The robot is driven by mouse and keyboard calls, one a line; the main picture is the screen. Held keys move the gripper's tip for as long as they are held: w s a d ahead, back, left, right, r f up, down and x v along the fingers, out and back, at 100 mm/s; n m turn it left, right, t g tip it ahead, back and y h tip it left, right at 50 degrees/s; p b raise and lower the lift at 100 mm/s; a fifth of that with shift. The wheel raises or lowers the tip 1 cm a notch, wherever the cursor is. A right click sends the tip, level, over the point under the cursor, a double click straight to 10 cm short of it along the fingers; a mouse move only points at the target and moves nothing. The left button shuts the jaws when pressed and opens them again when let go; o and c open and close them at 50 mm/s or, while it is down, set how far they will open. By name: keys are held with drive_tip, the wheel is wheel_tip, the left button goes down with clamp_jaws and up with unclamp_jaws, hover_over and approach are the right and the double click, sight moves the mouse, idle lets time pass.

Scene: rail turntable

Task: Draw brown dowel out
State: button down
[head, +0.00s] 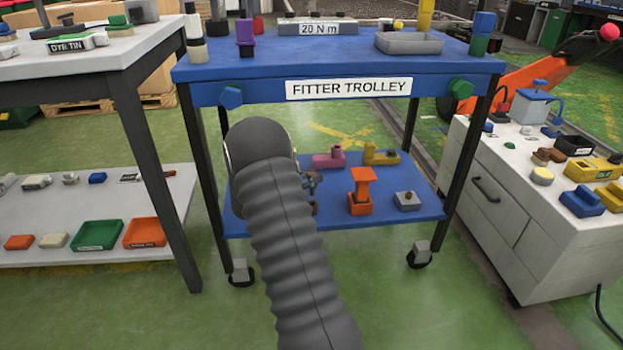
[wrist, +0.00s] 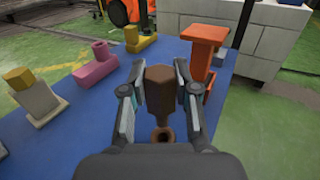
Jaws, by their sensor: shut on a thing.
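The brown dowel (wrist: 160,92) stands between the two fingers of my gripper (wrist: 161,84) in the wrist view, and the gripper is shut on it. A brown piece with a round dark opening (wrist: 163,138) shows just below the dowel, partly hidden by my gripper's body. I cannot tell whether the dowel's lower end is inside anything. In the head view my gripper (head: 312,184) is over the lower blue shelf of the fitter trolley, mostly hidden behind my grey arm, and the dowel cannot be made out there.
On the lower blue shelf (head: 408,219) stand an orange block with an orange T-shaped piece (head: 361,190), a grey block (head: 407,201), a pink block (head: 328,160) and a yellow block (head: 380,155). The orange piece stands close right of my gripper. The trolley's upper shelf (head: 232,72) is overhead.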

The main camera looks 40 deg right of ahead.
drive_tip(key=shift+r, duration=0.35)
drive_tip(key=shift+r+p, duration=1.6)
drive_tip(key=shift+r, duration=0.9)
